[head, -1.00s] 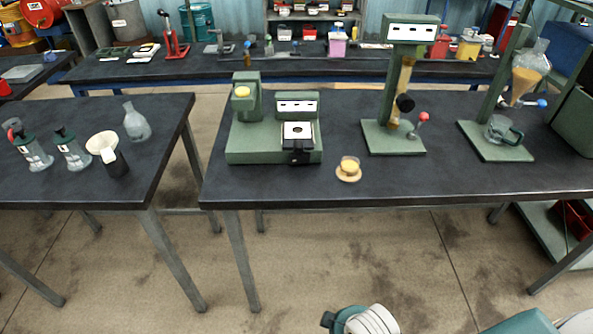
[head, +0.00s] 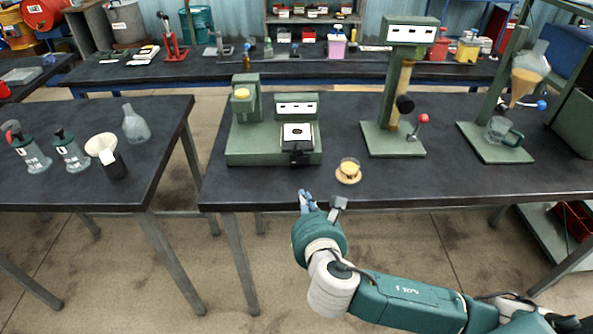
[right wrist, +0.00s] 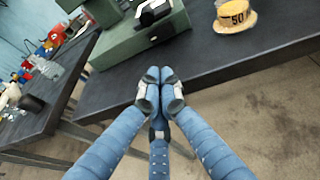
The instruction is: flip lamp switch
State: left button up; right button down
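A green bench device (head: 240,148) with a yellow round part on its post and a white-faced panel stands on the near table. A black part (head: 299,156), possibly the switch, sits on its front edge. The device also shows in the right wrist view (right wrist: 135,40), with the black part (right wrist: 155,12) at the top. My right gripper (head: 305,199) is at the table's front edge, below and in front of the device, apart from it. Its blue fingers (right wrist: 160,76) meet at the tips with nothing between them. My left gripper is not in view.
A green stand with a red-knobbed lever (head: 424,118) is farther right. Glassware (head: 135,123) stands on the left table. The near table's front is mostly clear.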

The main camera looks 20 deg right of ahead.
aim_at(295, 164)
dwell(0.3)
jog(key=x, duration=0.4)
jog(key=p+x, duration=0.1)
jog(key=x, duration=0.4)
jog(key=r+x, duration=0.1)
jog(key=x, duration=0.3)
jog(key=shift+w+d+f, duration=0.1)
jog(key=shift+w, duration=0.45)
jog(key=shift+p, duration=0.35)
jog(key=shift+w+m+h, duration=0.25)
jog(key=shift+m+h, duration=0.05)
jog(key=shift+h, duration=0.1)
jog(key=shift+w+p, duration=0.15)
jog(key=shift+p, duration=0.2)
jog(key=shift+h, duration=0.3)
